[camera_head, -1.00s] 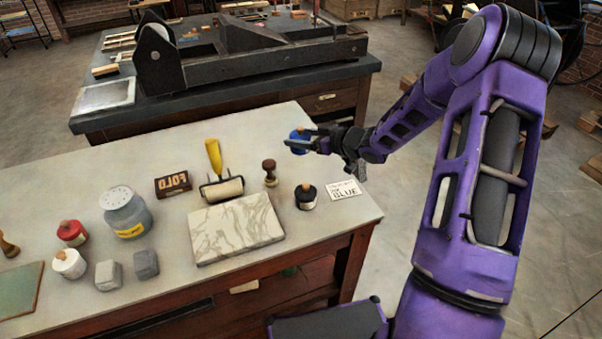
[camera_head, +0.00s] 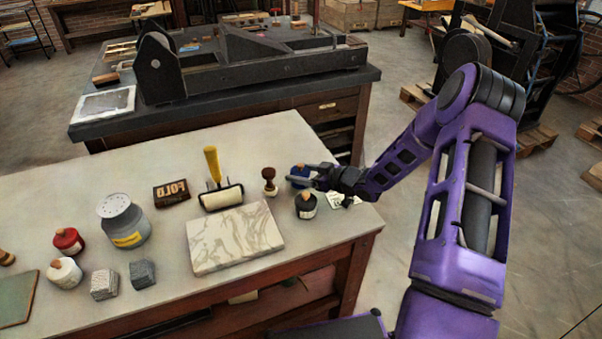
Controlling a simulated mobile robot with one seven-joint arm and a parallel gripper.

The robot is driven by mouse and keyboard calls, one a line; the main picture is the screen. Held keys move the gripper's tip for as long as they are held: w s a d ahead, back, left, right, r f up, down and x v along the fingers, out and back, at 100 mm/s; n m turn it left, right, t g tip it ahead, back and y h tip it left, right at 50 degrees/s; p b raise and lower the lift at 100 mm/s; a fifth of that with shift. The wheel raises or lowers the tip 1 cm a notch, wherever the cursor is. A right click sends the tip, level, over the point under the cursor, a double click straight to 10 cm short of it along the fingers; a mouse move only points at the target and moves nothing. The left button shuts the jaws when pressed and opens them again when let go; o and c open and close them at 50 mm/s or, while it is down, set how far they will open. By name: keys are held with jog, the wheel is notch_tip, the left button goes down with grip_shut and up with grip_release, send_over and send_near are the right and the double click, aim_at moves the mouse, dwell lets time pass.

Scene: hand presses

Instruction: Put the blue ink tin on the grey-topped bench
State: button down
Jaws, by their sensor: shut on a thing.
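The blue ink tin (camera_head: 298,171) with a tan knob is between the fingers of my gripper (camera_head: 303,178), which is shut on it. The fingers hide part of the tin. It shows over the back right of the near bench, whose top (camera_head: 262,137) is pale grey. I cannot tell whether the tin touches that top. A second bench with a dark grey top (camera_head: 215,101) stands behind.
A black tin (camera_head: 306,206) and a stamp (camera_head: 269,181) stand close to my gripper. A lettered card (camera_head: 343,199) lies partly behind my wrist. A marble slab (camera_head: 235,238), a yellow-handled roller (camera_head: 221,195) and a grey shaker tin (camera_head: 124,222) stand left. A large press (camera_head: 250,68) fills much of the far bench.

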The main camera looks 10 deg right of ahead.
jog(key=shift+s+f+b, duration=0.2)
jog(key=shift+f+b, duration=0.25)
jog(key=shift+f, duration=0.15)
jog(key=shift+c, duration=0.2)
grip_release()
jog(key=shift+s+f, duration=0.15)
jog(key=shift+f, duration=0.05)
jog(key=shift+r+p, duration=0.55)
jog(key=v, duration=1.1)
jog(key=shift+d+r+p, duration=0.35)
jog(key=shift+r+p, duration=0.05)
jog(key=shift+r, duration=0.1)
